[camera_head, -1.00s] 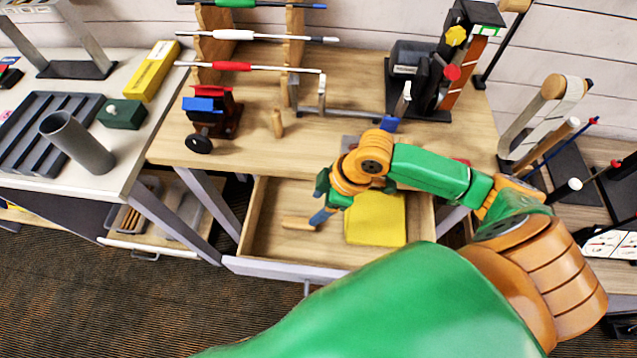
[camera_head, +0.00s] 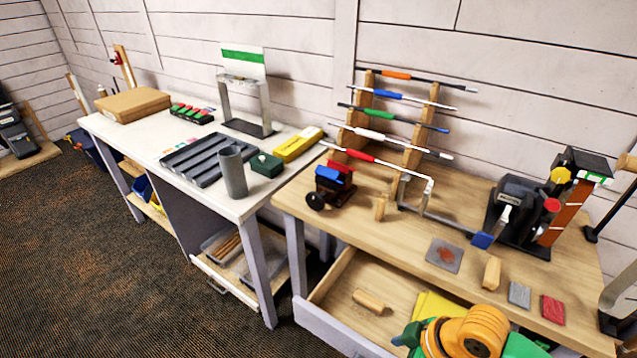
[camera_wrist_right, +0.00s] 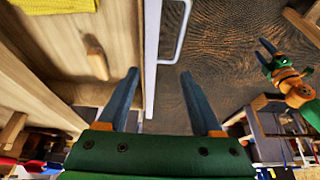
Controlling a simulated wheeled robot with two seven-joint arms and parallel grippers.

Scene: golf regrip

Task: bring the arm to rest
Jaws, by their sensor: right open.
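My right arm shows at the bottom right of the head view as orange and green links (camera_head: 470,335), over the front of the open drawer. Its fingertips are not clear there. In the right wrist view, my right gripper (camera_wrist_right: 157,100) has its two blue-grey fingers spread apart with nothing between them. The drawer's pale front edge (camera_wrist_right: 152,50) and the dark floor lie beyond the fingers. Another green and orange arm, apparently my left, shows at the right of that view with its small gripper (camera_wrist_right: 264,50); its jaw state is too small to tell.
The open drawer (camera_head: 335,312) holds a wooden piece (camera_head: 369,301) and a yellow cloth (camera_head: 437,306). The wooden bench (camera_head: 400,240) carries a red and blue vice (camera_head: 333,182), a rack of clubs and a club (camera_head: 428,205) held low.

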